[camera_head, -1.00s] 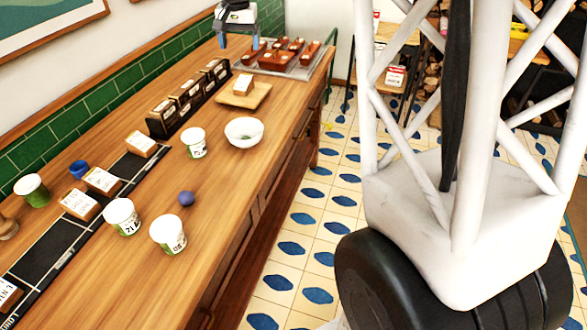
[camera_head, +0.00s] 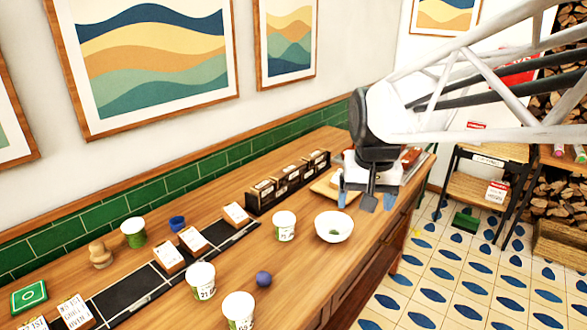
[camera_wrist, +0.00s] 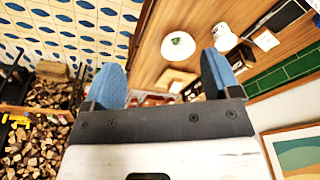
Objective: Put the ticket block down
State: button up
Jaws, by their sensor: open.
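My gripper (camera_head: 366,200) is open above the right part of the counter, with blue fingertips. In the wrist view (camera_wrist: 164,80) nothing is held between the fingers. Several ticket blocks, brown with white written faces, stand along the black strip (camera_head: 120,290): one at its far end (camera_head: 236,213), one midway (camera_head: 193,240), one beside that (camera_head: 168,257) and one nearer (camera_head: 75,311). A wooden board (camera_head: 322,187) lies partly behind my gripper. Whether a ticket block sits on it is hidden in the head view and unclear in the wrist view.
A white bowl (camera_head: 334,227) stands just left of my gripper. Paper cups (camera_head: 284,226) (camera_head: 201,280) (camera_head: 239,310) and a blue ball (camera_head: 264,279) stand on the counter. A dark divided rack (camera_head: 288,183) is along the back. Bare wood lies between the bowl and ball.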

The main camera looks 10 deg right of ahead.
jog(key=s+f+n, duration=0.1)
jog(key=s+f, duration=0.2)
jog(key=s, duration=0.5)
jog(key=s+a+f+n, duration=0.1)
jog(key=s+f, duration=0.2)
jog(key=s, duration=0.5)
jog(key=shift+a+t, duration=0.2)
jog(key=shift+t, duration=0.1)
